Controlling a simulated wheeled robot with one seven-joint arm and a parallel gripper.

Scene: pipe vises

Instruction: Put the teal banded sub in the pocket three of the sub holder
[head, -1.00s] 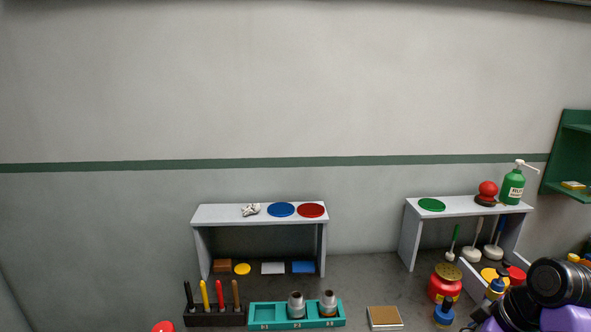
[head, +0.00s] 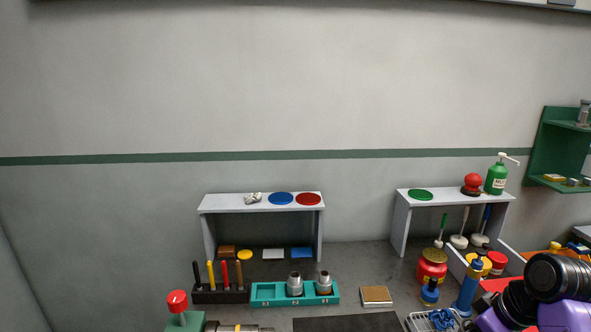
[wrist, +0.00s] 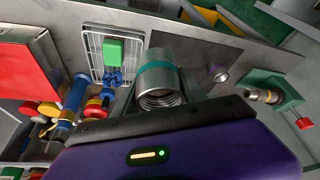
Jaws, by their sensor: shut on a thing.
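In the wrist view my gripper (wrist: 160,100) is shut on a metal sub with a teal band (wrist: 158,68). The sub's threaded open end faces the camera. The fingertips are partly hidden by the sub and my purple gripper body. The teal sub holder (head: 267,301) stands on the bench in the head view, well left of my arm. Two grey metal subs, one in the middle pocket (head: 295,284) and one in the right pocket (head: 324,282), stand upright. The left pocket looks empty. The pocket labels are too small to read surely. My gripper's fingers are not visible in the head view.
A rack of coloured markers (head: 221,296) stands left of the holder. A green vise with a red knob (head: 177,300) is at front left. A small brown-topped box (head: 376,296) lies right of the holder. A grey shelf (head: 262,204) stands behind. Bottles crowd the right.

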